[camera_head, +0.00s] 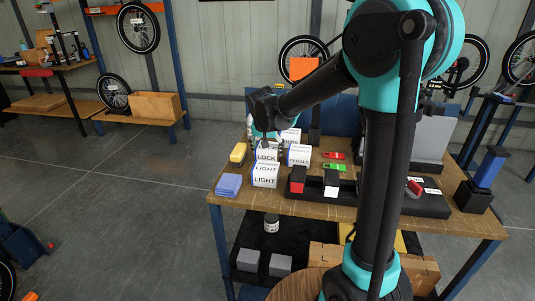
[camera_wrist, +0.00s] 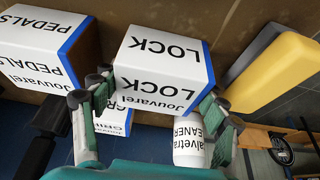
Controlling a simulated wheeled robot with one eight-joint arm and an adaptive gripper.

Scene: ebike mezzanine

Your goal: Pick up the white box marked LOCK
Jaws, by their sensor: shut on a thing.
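The white box marked LOCK (camera_head: 266,155) has a blue edge and is at the left part of the wooden workbench, behind the LIGHT box. In the wrist view the LOCK box (camera_wrist: 160,68) fills the middle, with its lettering upside down. My gripper (camera_wrist: 162,92) has a finger on each side of it and is shut on it. In the head view my gripper (camera_head: 267,134) comes down on the box from above, partly hidden by my arm. I cannot tell whether the box's underside touches the bench.
White LIGHT boxes (camera_head: 265,177) stand in front, and a PEDALS box (camera_head: 299,155) stands to the right. A yellow-and-black block (camera_wrist: 275,75) and a white cleaner bottle (camera_wrist: 190,143) are close by. A blue stack (camera_head: 228,185) lies at the bench's left corner.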

